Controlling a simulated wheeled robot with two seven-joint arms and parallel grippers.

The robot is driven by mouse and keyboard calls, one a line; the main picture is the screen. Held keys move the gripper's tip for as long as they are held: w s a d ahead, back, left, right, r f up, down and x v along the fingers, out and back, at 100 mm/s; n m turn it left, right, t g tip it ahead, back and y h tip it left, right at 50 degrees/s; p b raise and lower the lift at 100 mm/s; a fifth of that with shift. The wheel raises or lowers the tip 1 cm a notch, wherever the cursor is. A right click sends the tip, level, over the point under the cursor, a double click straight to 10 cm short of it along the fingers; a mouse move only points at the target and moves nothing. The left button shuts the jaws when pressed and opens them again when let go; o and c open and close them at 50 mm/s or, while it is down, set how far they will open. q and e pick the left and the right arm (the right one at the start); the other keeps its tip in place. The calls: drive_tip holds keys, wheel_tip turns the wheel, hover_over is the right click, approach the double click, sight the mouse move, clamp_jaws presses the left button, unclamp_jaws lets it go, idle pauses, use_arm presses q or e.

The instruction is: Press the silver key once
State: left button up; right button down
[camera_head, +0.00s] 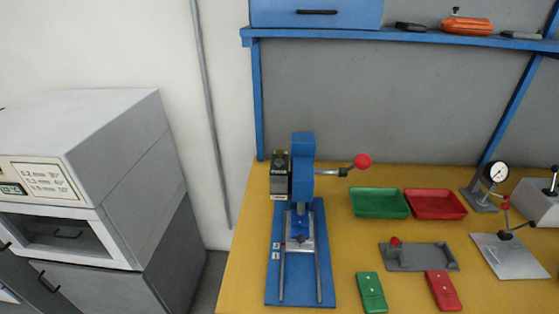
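I cannot make out a silver key for certain. A blue bench press (303,155) stands on the yellow table, with a lever ending in a red ball knob (363,161). A small dark control box (280,175) is mounted on the press's left side; details on its face are too small to tell. A silver plate with a blue part on it (299,222) sits under the press head, between two rails on the blue base (280,288). Neither of my grippers is in view.
Green (380,215) and red (436,217) trays lie right of the press. Nearer are a grey fixture (425,257), a green block (371,293) and a red block (443,291). A dial gauge (495,174) and a clamp plate (508,257) stand right. A grey cabinet (90,125) is left.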

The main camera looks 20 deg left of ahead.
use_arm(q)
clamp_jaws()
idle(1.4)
